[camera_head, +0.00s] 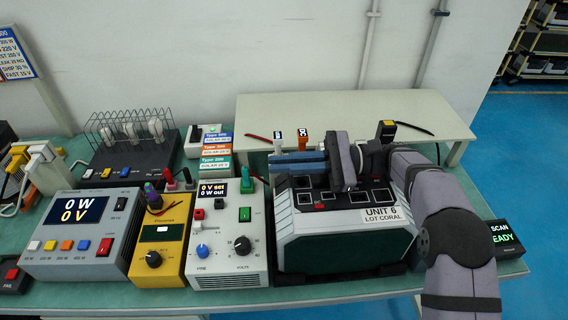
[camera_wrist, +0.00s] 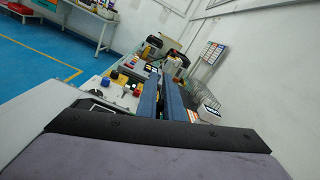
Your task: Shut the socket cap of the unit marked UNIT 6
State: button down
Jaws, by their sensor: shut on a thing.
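The unit marked UNIT 6 (camera_head: 380,214) is a grey-white box with a dark front panel and a black top, standing on the bench in the head view. Dark square sockets with pale outlines (camera_head: 304,197) show on its top. My gripper (camera_head: 274,163) lies low over the unit's back left, its blue fingers pointing left. In the wrist view the two blue fingers (camera_wrist: 160,98) stand close together, with a narrow gap. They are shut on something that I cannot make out. The socket cap is not clearly visible; my wrist and fingers hide part of the unit's top.
White (camera_head: 277,138) and orange (camera_head: 302,139) tagged pieces stand just behind my fingers. A white supply (camera_head: 229,240), a yellow meter (camera_head: 160,245) and a grey meter (camera_head: 84,240) stand left. A scanner box (camera_head: 506,238) is right. The raised shelf (camera_head: 350,107) behind is mostly clear.

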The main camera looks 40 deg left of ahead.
jog(key=c, duration=1.9)
grip_release()
jog(key=shift+w+d, duration=0.1)
jog(key=shift+w, duration=0.05)
jog(key=shift+w+d+f, duration=0.1)
jog(key=shift+w+d, duration=0.35)
jog(key=shift+b+v, duration=0.85)
jog(key=shift+v, duration=2.1)
